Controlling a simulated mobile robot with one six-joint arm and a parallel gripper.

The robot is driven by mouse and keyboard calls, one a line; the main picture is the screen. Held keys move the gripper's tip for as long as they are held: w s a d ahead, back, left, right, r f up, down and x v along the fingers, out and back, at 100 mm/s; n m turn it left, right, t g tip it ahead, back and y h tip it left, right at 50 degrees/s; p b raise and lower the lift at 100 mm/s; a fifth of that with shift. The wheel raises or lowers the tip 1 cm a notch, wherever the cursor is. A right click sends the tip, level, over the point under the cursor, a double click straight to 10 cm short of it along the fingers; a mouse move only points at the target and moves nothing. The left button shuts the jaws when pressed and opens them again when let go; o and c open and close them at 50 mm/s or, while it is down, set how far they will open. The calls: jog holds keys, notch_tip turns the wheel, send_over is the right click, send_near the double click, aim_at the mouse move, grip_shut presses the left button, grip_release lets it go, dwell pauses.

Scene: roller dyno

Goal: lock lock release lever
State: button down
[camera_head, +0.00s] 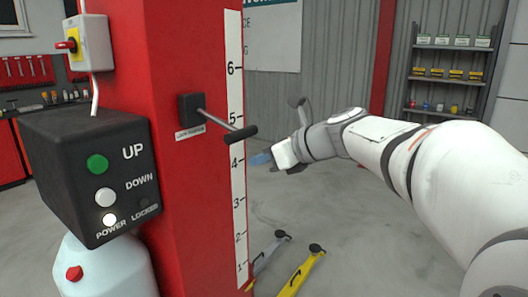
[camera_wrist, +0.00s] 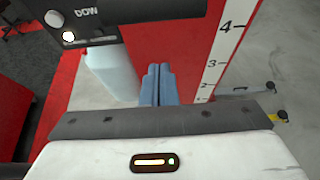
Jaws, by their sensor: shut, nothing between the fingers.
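The lock release lever is a thin metal rod with a black grip (camera_head: 240,134). It comes out of a black mount (camera_head: 190,108) on the red column and slopes down to the right. My gripper (camera_head: 261,158) is just below and right of the grip, with a small gap showing in the head view. Its blue fingers (camera_wrist: 157,86) are closed together and empty in the wrist view.
A black control box (camera_head: 85,170) with a green UP button, a white DOWN button and a lit POWER lamp is on the left; its LOCKED lamp is dark. A white numbered scale (camera_head: 236,180) runs down the red column (camera_head: 195,220).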

jog(key=w+a+r, duration=0.1)
jog(key=a+r+p, duration=0.1)
jog(key=r, duration=0.1)
jog(key=shift+w+a, duration=0.1)
jog(key=shift+w, duration=0.3)
jog(key=shift+s, duration=0.1)
